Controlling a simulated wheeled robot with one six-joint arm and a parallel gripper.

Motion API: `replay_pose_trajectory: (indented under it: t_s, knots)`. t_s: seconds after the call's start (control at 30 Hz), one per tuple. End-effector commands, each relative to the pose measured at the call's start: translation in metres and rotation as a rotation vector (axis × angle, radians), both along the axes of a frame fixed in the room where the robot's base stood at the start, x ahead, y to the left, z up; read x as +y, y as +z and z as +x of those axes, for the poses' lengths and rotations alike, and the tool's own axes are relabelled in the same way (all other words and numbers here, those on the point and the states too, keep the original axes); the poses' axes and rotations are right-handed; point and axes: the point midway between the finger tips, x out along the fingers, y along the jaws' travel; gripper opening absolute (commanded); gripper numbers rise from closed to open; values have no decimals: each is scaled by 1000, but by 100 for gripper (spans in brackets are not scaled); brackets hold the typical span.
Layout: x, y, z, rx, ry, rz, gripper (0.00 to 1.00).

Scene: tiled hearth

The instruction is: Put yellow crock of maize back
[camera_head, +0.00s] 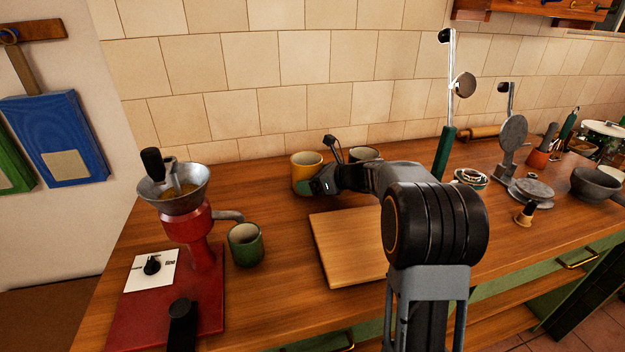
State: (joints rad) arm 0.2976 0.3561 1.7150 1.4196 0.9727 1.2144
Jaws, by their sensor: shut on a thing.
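The yellow crock (306,165) stands upright at the back of the wooden counter, close to the tiled wall. Its yellow rim and upper side show, and its inside looks pale; I cannot see maize in it. My gripper (312,187) is at the lower front of the crock, shut on it. The gripper and its green-grey tip hide part of the crock's lower side. I cannot tell whether the crock's base touches the counter.
A red grinder (193,225) with a metal hopper stands at left, with a green mug (245,244) beside it. Another crock (364,154) is just right of the yellow one, behind my arm. A wooden board (345,250) lies in front. A press (511,150) stands at right.

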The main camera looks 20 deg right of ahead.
Motion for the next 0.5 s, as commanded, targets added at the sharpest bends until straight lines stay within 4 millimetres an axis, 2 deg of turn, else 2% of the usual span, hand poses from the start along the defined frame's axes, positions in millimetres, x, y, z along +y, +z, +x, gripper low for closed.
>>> replay_pose_trajectory:
  t_s: [0.03, 0.07, 0.1, 0.17, 0.5]
  knots:
    - [0, -2, 0, -1, 0, 1, 48]
    - [0, -2, 0, 1, 0, 1, 90]
    - [0, -2, 0, 1, 0, 1, 94]
    - [0, -2, 0, 1, 0, 1, 100]
    - [-3, 4, -3, 0, -1, 0, 100]
